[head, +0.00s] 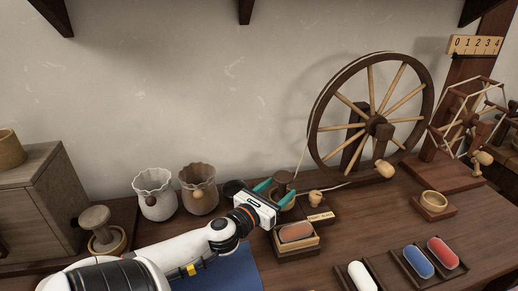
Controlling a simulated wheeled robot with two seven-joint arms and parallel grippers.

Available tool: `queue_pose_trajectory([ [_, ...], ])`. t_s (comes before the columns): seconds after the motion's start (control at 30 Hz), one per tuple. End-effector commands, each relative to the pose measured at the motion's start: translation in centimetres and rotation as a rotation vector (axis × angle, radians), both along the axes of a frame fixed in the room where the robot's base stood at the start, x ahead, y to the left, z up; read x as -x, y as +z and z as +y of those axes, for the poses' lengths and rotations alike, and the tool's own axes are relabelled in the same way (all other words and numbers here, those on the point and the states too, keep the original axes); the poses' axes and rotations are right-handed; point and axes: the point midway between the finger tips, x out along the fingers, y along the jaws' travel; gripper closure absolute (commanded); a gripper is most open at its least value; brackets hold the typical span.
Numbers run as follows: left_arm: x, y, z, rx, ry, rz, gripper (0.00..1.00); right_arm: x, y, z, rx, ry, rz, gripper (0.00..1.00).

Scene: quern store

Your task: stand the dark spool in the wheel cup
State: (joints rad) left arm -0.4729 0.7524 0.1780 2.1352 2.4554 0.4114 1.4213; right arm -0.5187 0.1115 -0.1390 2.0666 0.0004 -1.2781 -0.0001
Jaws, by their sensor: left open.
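A dark brown spool (284,177) stands upright by the foot of the spinning wheel. Its lower part is partly hidden by my fingers. A round wooden cup (287,206) shows just under it; the spool appears to stand in this cup, though the seating is hard to see. My left gripper (276,190) reaches in from the left with its green fingertips apart, one on the far side and one on the near side of the spool. Whether a finger touches it, I cannot tell. My right gripper is not in view.
The large spinning wheel (316,121) stands just behind right. A tray with a brown block (295,232) lies close in front, and a small knob-topped piece (315,198) to the right. Oval bobbins lie front right.

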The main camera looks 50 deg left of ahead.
Motion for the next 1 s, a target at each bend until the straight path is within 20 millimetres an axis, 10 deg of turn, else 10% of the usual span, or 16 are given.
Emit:
queue_pose_trajectory([
  [0.4, 8.0, 0.0, -1.2, 0.004, 0.002, 0.001, 0.39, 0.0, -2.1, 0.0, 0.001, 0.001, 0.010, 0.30],
  [1.0, 9.2, 0.0, -1.3, -0.001, 0.000, 0.000, 0.39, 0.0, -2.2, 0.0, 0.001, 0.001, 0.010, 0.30],
])
